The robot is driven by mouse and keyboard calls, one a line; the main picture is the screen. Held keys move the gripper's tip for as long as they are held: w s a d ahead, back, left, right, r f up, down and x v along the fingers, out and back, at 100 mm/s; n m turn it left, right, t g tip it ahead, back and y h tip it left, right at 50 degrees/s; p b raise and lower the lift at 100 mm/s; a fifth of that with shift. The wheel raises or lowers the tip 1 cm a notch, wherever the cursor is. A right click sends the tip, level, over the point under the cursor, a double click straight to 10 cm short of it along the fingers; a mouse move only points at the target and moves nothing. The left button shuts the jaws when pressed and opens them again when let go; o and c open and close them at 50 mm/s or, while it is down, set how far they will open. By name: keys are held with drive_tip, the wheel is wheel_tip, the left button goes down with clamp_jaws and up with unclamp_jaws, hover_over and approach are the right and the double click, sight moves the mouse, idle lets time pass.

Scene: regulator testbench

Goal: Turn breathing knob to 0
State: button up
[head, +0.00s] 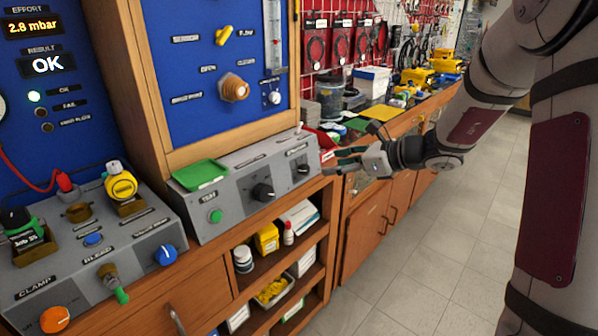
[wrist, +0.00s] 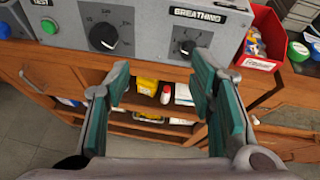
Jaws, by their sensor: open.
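The breathing knob (wrist: 186,46) is a small black dial under the label BREATHING on the grey control box (wrist: 150,15). Its pointer is too small to read surely. In the head view the breathing knob (head: 302,168) is at the right end of the box front. My gripper (head: 335,160) is just right of it there, fingers toward the box. In the wrist view my gripper (wrist: 158,72) is open and empty, its green-padded fingers spread. The knob lies beyond the fingertips, near the right finger, apparently untouched.
A larger black knob (wrist: 103,36) is left of the breathing knob, with a green TEST button (head: 215,216) further left. A red bin (wrist: 262,38) of small parts stands right of the box. Open shelves (head: 270,275) are below. The floor at right is clear.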

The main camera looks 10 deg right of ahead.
sight(307, 169)
drive_tip(key=w+d+f+m+t, duration=0.1)
drive_tip(key=w+d+f+m, duration=0.2)
drive_tip(key=f, duration=0.1)
drive_tip(key=x, duration=0.4)
drive_tip(key=b+x, duration=0.1)
drive_tip(key=x, duration=0.8)
drive_tip(key=shift+w+d+r+b, duration=0.15)
drive_tip(key=shift+w+d+b, duration=0.1)
drive_tip(key=shift+w+b, duration=0.05)
drive_tip(key=c, duration=1.2)
